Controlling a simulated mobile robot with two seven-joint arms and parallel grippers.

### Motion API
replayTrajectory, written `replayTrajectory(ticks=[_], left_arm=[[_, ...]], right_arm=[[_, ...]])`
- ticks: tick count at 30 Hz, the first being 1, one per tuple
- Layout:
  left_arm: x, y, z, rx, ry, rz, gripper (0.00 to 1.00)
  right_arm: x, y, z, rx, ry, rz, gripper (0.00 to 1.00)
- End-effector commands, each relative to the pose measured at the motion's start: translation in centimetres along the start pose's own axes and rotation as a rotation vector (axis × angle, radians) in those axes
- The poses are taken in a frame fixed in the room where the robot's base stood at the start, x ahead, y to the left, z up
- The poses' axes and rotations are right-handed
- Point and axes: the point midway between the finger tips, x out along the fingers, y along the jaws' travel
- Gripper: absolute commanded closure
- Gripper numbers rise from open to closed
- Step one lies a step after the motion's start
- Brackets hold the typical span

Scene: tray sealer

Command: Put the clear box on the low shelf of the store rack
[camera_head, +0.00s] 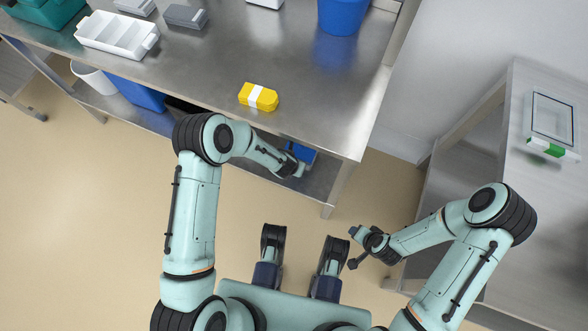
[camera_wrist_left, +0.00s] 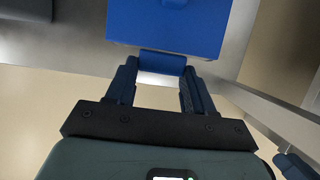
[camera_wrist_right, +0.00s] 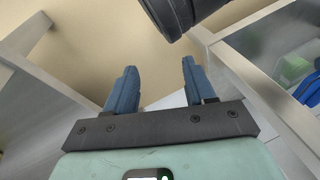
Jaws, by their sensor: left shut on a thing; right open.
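A see-through box (camera_head: 553,118) with a pale rim and green clips sits on the steel surface at the right in the head view; it appears to be the clear box. My left gripper (camera_head: 292,170) is low beside the steel table's front edge. In the left wrist view my left gripper (camera_wrist_left: 161,92) is shut on the tab of a blue box (camera_wrist_left: 168,30). The blue box (camera_head: 301,152) shows partly below the tabletop in the head view. My right gripper (camera_head: 354,250) is open and empty above the floor, apart from the clear box.
The steel table (camera_head: 330,110) holds a yellow pack (camera_head: 258,97), a blue bin (camera_head: 342,14) and a white tray (camera_head: 117,35). The steel unit (camera_head: 500,180) stands at the right, possibly the store rack. A see-through thing with green (camera_wrist_right: 293,68) shows in the right wrist view.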

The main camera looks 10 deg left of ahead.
Motion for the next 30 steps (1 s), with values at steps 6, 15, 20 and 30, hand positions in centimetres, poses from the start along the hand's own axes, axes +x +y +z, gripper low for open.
replayTrajectory(ticks=[6,15,20,30], left_arm=[[1.6,0.1,-0.5,0.000,-0.003,0.002,0.83],[4.5,0.1,-1.8,0.000,-0.001,0.001,0.83],[5.5,0.0,-1.6,0.000,-0.006,0.001,0.83],[5.5,0.0,-1.8,0.000,-0.003,0.001,0.38]], right_arm=[[0.7,0.6,0.2,0.006,-0.008,0.010,0.46],[2.0,2.1,2.1,0.020,-0.063,0.036,0.46],[2.4,2.8,3.1,0.028,-0.096,0.048,0.46],[2.5,2.9,3.2,0.029,-0.099,0.050,0.46]])
